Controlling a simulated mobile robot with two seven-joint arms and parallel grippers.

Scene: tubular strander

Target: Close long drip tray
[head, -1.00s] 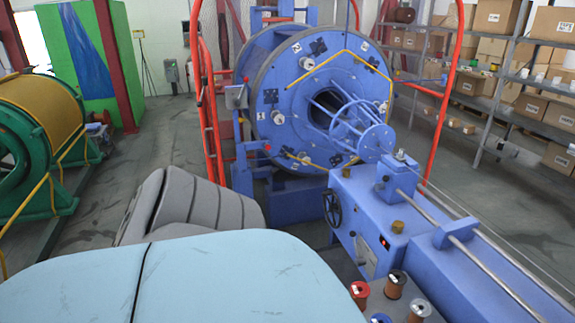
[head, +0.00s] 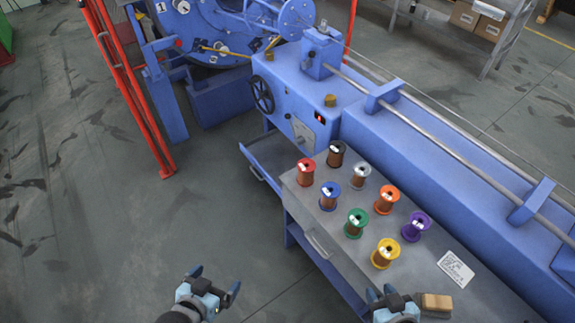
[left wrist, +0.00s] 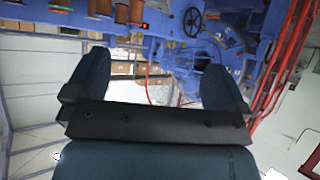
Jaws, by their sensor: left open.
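A long blue-grey drip tray (head: 268,160) sticks out to the left from under the blue machine in the head view, so it stands open. Its far end runs beneath the machine and the bench, out of sight. My left gripper (head: 214,281) is open and empty over the floor, below and left of the tray, and touches nothing. Its spread fingers also show in the left wrist view (left wrist: 155,78). My right gripper (head: 392,296) is at the bottom edge by the bench front, partly cut off; whether it is open is unclear.
A grey bench (head: 300,205) with several coloured spools stands in front of the machine. A tan block (head: 436,304) and a white label card (head: 455,268) lie on it. A red guard frame (head: 130,95) stands at the left. The grey floor left of the bench is clear.

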